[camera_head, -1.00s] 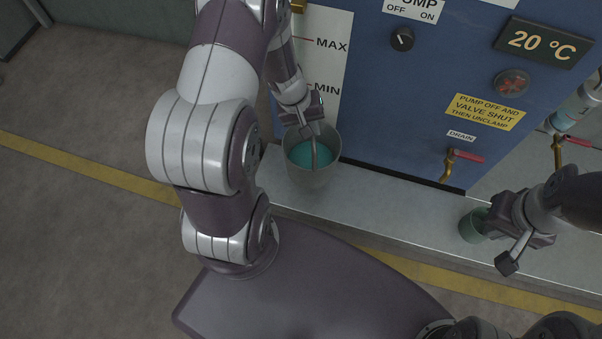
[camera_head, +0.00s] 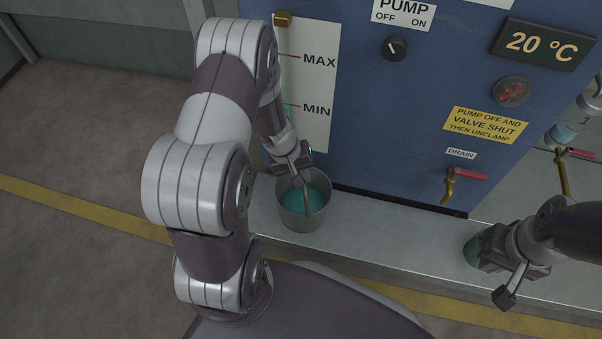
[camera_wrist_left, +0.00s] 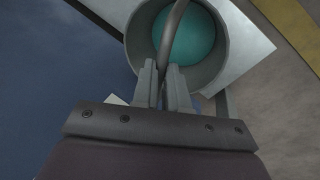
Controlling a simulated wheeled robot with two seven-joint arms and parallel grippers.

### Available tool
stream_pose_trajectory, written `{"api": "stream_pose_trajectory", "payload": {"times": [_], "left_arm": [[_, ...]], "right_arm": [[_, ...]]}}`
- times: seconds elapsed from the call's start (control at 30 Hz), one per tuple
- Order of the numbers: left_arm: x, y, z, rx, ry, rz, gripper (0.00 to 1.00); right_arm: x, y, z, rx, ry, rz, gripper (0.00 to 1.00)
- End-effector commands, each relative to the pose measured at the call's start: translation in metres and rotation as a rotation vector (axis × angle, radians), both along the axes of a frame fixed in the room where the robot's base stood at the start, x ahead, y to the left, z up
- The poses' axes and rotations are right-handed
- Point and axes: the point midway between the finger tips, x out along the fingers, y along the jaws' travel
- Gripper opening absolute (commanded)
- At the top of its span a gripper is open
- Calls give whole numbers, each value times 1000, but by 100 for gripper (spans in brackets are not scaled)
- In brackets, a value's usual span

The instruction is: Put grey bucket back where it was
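The grey bucket (camera_head: 302,219), with teal liquid (camera_head: 313,197) in it, is upright over the metal ledge at the foot of the blue panel. I cannot tell whether its base touches the ledge. My left gripper (camera_head: 300,180) is above it, with its fingers closed around the bucket's curved handle. The left wrist view shows the handle (camera_wrist_left: 172,45) passing between the fingers (camera_wrist_left: 164,88) and the bucket (camera_wrist_left: 135,48) beyond. My right gripper (camera_head: 490,258) is at a green container (camera_head: 472,249) farther right on the ledge; its fingertips are hidden.
The ledge (camera_head: 390,232) is clear between the bucket and the green container. The blue panel (camera_head: 380,130) rises behind, with a drain tap (camera_head: 450,186) above the ledge. A level gauge plate (camera_head: 318,85) is behind the bucket. A yellow floor line (camera_head: 90,210) runs below.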

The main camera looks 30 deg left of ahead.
Motion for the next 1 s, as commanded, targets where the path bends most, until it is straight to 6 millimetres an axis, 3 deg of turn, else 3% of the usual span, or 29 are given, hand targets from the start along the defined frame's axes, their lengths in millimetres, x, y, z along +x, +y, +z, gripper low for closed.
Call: {"api": "stream_pose_trajectory", "payload": {"times": [0.03,0.07,0.1,0.4,0.47,0.73,1.0], "left_arm": [[0,0,0,0,0,0,26],[0,0,0,0,0,0,36],[0,0,0,0,0,0,38],[0,0,6,0,0,0,38],[-1,2,16,1,-1,2,38],[-13,19,88,1,-1,2,38],[-20,22,126,9,1,-30,38]], "right_arm": [[0,0,0,0,0,0,0],[0,0,0,0,0,0,0],[0,0,0,0,0,0,0],[0,0,6,0,0,0,0],[0,0,14,0,0,0,0],[0,0,65,0,0,0,0],[0,0,83,0,0,0,0]]}}
